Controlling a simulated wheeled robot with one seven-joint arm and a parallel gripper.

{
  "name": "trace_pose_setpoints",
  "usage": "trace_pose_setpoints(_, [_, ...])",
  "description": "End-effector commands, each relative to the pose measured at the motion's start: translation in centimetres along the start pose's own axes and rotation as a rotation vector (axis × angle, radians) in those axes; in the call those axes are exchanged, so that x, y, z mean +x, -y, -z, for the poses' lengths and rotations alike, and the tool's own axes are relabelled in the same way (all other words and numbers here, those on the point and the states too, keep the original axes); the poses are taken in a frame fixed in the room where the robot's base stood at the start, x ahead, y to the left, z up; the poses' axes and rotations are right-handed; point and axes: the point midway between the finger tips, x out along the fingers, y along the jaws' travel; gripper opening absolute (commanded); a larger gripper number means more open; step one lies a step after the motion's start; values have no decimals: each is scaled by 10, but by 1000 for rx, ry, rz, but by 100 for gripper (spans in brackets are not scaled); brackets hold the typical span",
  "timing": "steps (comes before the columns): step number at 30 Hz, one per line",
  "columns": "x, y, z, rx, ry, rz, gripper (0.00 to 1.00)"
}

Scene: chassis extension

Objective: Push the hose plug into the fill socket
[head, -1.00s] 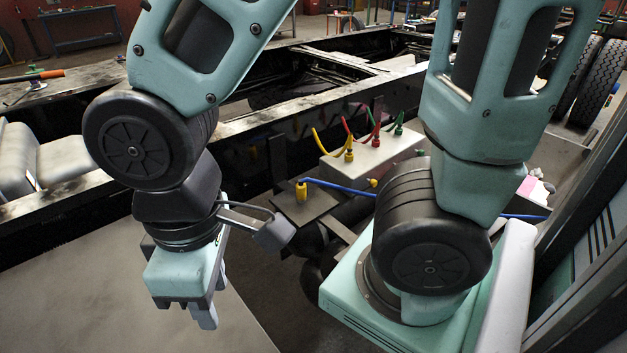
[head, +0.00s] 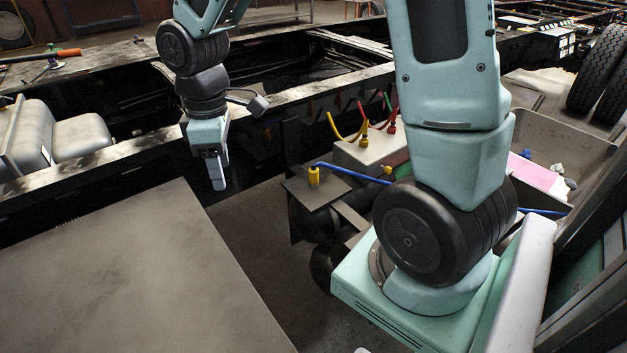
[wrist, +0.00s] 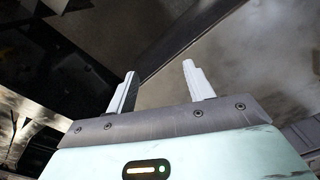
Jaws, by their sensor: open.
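A yellow plug (head: 313,176) with a blue hose (head: 350,173) stands upright on a small dark bracket plate (head: 325,193) in the head view. A second small yellow fitting (head: 386,170) sits near the front of the pale box; I cannot tell whether it is the fill socket. My gripper (head: 217,180) hangs in the air to the left of the plug, fingers pointing down. In the wrist view my gripper (wrist: 159,72) is open, with nothing between its fingers. The plug cannot be made out in the wrist view.
The pale box (head: 362,152) carries yellow, red and green hose fittings. Dark chassis rails (head: 100,160) run behind my gripper. A grey flat surface (head: 110,270) fills the front left. A grey bin (head: 565,135) with a pink item and tyres stand at the right.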

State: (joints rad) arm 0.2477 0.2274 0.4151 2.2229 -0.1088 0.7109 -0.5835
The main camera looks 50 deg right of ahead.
Motion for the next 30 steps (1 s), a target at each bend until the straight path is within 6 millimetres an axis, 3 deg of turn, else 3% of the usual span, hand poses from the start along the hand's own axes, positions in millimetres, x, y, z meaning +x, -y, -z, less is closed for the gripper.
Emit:
trace_pose_setpoints(1, [10, -39, -14, 6, 1, 3, 52])
trace_pose_setpoints(6, [31, -143, -76, -41, 5, -3, 52])
trace_pose_setpoints(9, [43, -188, -120, -63, 7, -7, 52])
trace_pose_setpoints(12, [52, -217, -157, -80, 11, -9, 52])
trace_pose_setpoints(15, [57, -233, -182, -92, 13, -12, 52])
trace_pose_setpoints(18, [60, -240, -194, -99, 14, -13, 52])
trace_pose_setpoints(30, [64, -241, -196, -101, 15, -12, 52])
